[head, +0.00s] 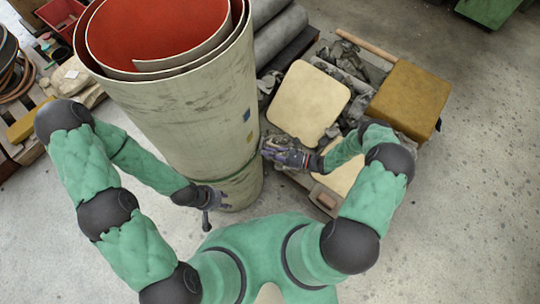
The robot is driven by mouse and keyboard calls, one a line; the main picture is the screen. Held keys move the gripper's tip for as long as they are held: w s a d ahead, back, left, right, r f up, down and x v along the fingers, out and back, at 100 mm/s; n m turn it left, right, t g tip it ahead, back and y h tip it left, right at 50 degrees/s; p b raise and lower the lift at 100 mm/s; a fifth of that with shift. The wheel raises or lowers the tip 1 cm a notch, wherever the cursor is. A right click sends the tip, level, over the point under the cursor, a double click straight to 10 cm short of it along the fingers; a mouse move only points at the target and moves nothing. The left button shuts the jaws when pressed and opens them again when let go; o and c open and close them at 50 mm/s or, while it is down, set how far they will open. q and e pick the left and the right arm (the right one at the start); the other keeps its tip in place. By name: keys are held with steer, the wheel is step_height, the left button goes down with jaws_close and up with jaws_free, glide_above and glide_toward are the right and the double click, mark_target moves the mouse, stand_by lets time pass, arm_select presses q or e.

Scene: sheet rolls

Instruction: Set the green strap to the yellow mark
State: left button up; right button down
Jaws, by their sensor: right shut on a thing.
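A tall rolled sheet (185,105), pale outside and red inside, stands upright in front of me. The green strap (240,173) shows as a thin line around its lower part. A small yellow mark (249,137) is on the roll's right side, above the strap, with a blue mark (247,116) higher up. My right gripper (266,150) is at the roll's right edge, shut on the green strap; its fingers partly hide the hold. My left gripper (220,198) is low at the roll's front, close to the strap; its jaw opening is too small to make out.
To the right, a pallet carries a cream pad (309,103), a mustard block (409,98) and dark crumpled scraps. Grey rolls (275,35) lie behind. A red crate (62,15) and coiled hoses are at the left. Bare concrete floor is open at the far right.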

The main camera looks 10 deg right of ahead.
step_height(320, 180, up, 17)
steer(key=p, duration=0.9)
steer(key=shift+p, duration=0.35)
steer(key=c, duration=1.5)
jaws_free()
steer(key=shift+f, duration=0.1)
steer(key=v, duration=1.2)
